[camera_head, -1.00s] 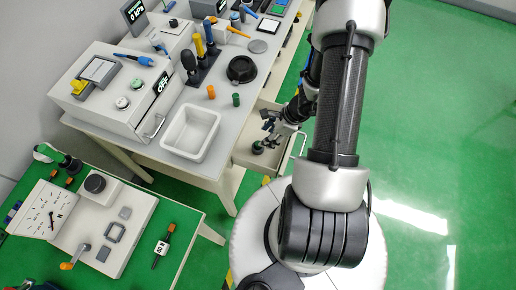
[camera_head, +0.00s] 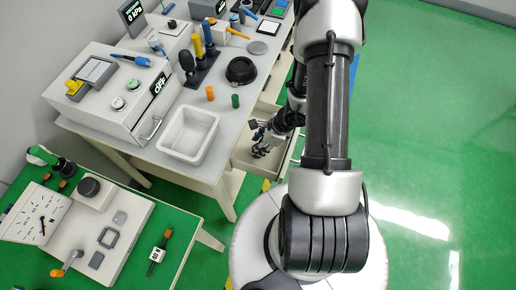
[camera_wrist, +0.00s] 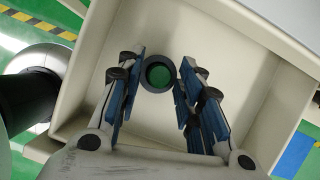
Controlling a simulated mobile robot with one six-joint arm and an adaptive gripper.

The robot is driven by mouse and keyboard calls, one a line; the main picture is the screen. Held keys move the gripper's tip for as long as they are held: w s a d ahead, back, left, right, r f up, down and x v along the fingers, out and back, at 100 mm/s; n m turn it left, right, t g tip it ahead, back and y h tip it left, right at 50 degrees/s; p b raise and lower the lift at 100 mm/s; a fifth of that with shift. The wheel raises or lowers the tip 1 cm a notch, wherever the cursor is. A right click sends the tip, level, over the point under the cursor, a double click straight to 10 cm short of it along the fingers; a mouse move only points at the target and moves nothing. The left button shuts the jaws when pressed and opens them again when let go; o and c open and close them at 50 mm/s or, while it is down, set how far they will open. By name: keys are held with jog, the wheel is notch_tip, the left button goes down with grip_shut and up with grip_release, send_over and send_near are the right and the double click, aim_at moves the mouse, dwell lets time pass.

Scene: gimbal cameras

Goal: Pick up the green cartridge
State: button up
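A round dark piece with a green centre (camera_wrist: 159,75) sits in the open pale drawer (camera_wrist: 84,85). A small green cylinder (camera_head: 235,101) also stands upright on the table top, away from my gripper.
An orange cylinder (camera_head: 210,94), a black round dish (camera_head: 241,70) and a white tray (camera_head: 216,122) are on the table (camera_head: 205,165) above the drawer. The drawer walls surround my fingers. A green-topped bench (camera_head: 190,225) stands at the lower left.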

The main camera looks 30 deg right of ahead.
grip_shut()
